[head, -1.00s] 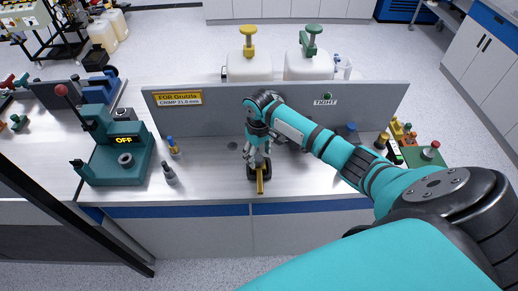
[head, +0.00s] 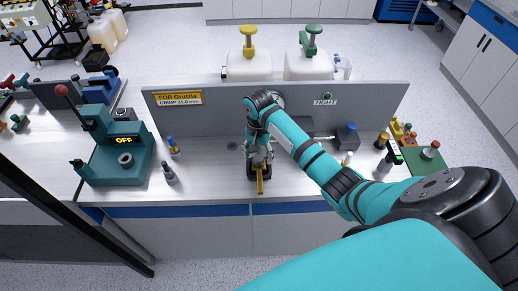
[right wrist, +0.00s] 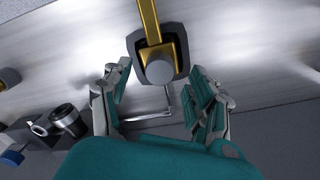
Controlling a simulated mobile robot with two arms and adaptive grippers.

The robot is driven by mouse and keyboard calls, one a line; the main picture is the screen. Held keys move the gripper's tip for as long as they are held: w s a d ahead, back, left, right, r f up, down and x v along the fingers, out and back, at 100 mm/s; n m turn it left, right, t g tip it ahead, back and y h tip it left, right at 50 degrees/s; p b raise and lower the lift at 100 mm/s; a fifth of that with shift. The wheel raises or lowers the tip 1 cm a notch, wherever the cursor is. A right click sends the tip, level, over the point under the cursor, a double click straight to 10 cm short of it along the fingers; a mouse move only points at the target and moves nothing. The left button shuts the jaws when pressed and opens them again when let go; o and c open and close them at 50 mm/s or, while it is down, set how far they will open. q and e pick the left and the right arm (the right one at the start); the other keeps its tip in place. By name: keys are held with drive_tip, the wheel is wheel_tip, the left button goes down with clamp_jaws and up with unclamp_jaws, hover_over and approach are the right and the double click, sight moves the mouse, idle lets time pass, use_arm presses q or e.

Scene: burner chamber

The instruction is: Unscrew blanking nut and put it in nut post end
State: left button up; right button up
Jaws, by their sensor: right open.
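A dark fixture with a brass-yellow bar (head: 260,186) stands near the front edge of the bench. In the right wrist view a grey round cap (right wrist: 160,72), which looks like the blanking nut, sits on the fixture's dark block (right wrist: 136,44) at the end of the brass bar (right wrist: 148,18). My right gripper (head: 258,160) is over the fixture. In the right wrist view its fingers (right wrist: 158,95) are open, one on each side just below the cap, with nothing clearly held. I cannot tell which thing is the nut post. My left gripper is out of view.
A teal press (head: 118,158) showing OFF stands left. A small grey bottle (head: 170,174) and a blue-capped one (head: 174,148) stand beside it. A grey panel (head: 205,122) closes the back. A blue-topped block (head: 347,134) and a green tray (head: 420,150) are right.

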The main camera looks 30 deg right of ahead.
drive_tip(key=m, duration=0.5)
drive_tip(key=m, duration=0.3)
drive_tip(key=shift+a+m, duration=0.1)
drive_tip(key=shift+m, duration=0.2)
drive_tip(key=m, duration=0.4)
drive_tip(key=shift+a, duration=0.1)
drive_tip(key=m, duration=0.3)
drive_tip(key=shift+m, duration=0.3)
drive_tip(key=shift+d, duration=0.2)
